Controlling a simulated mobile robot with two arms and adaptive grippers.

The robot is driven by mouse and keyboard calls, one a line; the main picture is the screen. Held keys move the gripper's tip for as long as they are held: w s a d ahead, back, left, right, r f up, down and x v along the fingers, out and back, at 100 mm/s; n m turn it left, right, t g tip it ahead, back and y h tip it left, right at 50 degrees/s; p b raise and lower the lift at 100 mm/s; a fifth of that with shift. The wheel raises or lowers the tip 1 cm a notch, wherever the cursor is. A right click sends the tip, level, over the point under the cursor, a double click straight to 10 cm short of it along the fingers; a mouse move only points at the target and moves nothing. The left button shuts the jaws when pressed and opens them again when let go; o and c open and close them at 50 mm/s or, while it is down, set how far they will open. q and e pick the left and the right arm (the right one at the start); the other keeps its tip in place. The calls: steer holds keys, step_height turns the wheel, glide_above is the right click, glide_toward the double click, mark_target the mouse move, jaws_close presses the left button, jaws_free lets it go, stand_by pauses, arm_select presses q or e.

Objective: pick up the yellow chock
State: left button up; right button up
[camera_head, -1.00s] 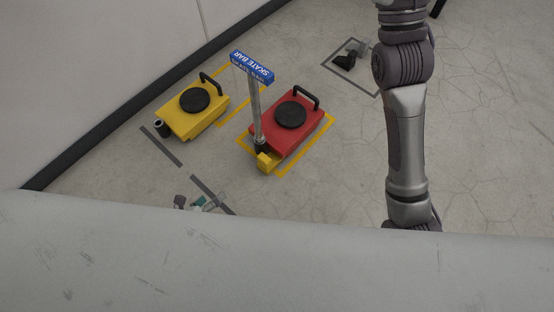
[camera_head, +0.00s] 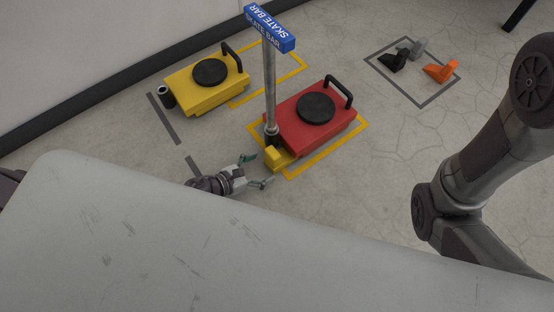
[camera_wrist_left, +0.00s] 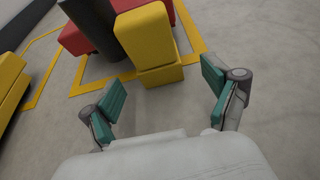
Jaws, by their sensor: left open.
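The yellow chock (camera_head: 274,158) sits on the floor against the front end of the red skate (camera_head: 324,123), beside the foot of the sign post. My left gripper (camera_head: 258,170) is open and empty, just left of and short of the chock. In the left wrist view the chock (camera_wrist_left: 146,42) stands ahead between the two spread teal fingertips (camera_wrist_left: 163,88), apart from both. The dark post (camera_wrist_left: 93,22) rises right beside it on the left. My right arm (camera_head: 500,150) shows at the right, but its gripper is out of view.
A blue "SKATE BAR" sign (camera_head: 268,28) tops the post (camera_head: 270,95). A yellow skate (camera_head: 207,92) stands at the left. Black, grey and orange chocks (camera_head: 441,71) lie in or by a grey outlined square. A large pale surface (camera_head: 200,240) fills the foreground.

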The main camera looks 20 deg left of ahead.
mark_target(269, 163)
arm_select(q)
steer(key=b+x, duration=0.2)
steer(key=x, duration=0.3)
steer(key=shift+w+a+b, duration=0.1)
steer(key=shift+b, duration=0.2)
steer(key=shift+w+d+f, duration=0.15)
steer(key=shift+w+d, duration=0.1)
steer(key=shift+w, duration=0.1)
steer(key=c, duration=1.5)
